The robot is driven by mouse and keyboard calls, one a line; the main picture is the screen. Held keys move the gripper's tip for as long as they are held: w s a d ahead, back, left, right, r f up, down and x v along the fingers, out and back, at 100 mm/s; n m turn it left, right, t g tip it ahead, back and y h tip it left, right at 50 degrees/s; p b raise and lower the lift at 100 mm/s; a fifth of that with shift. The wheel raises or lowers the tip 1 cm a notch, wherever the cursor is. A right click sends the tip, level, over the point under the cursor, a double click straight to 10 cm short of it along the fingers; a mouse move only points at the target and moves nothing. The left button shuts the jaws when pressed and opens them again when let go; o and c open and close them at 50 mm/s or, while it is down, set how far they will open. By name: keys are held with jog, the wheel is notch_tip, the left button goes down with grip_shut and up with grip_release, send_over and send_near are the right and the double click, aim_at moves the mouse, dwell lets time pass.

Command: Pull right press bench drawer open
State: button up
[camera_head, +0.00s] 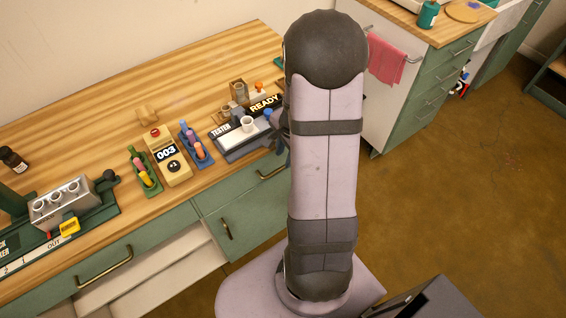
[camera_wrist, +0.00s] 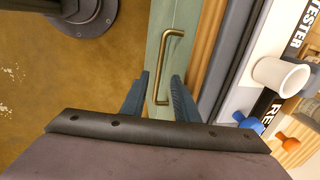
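The right press bench drawer has a green front (camera_head: 240,193) with a brass handle (camera_head: 272,171) beside my arm in the head view. The drawer looks shut. In the wrist view the drawer front (camera_wrist: 184,55) runs up the picture, and its brass bar handle (camera_wrist: 168,65) stands out from it. My gripper (camera_wrist: 160,76) is open, one dark finger on each side of the handle's lower part in the picture. I cannot tell whether the fingers reach around the bar or stop short of it. My arm hides most of the gripper in the head view.
The wooden bench top (camera_head: 70,135) carries a tester (camera_head: 240,138) with a white cup (camera_head: 247,124), a yellow counter (camera_head: 168,158) and marker holders. A left drawer handle (camera_head: 104,268) and a cupboard handle (camera_head: 226,229) are nearby. Brown floor (camera_head: 450,190) lies open to the right.

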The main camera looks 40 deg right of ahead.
aim_at(282, 167)
jog(key=shift+w+f+b, duration=0.1)
jog(key=shift+w+f, duration=0.1)
jog(key=shift+f, duration=0.75)
jog(key=shift+w+f+b, duration=0.1)
jog(key=shift+w+f, duration=0.05)
jog(key=shift+f, duration=0.85)
jog(key=shift+w+f+b, duration=0.1)
jog(key=shift+w+f, duration=0.1)
jog(key=shift+f, duration=0.75)
grip_shut()
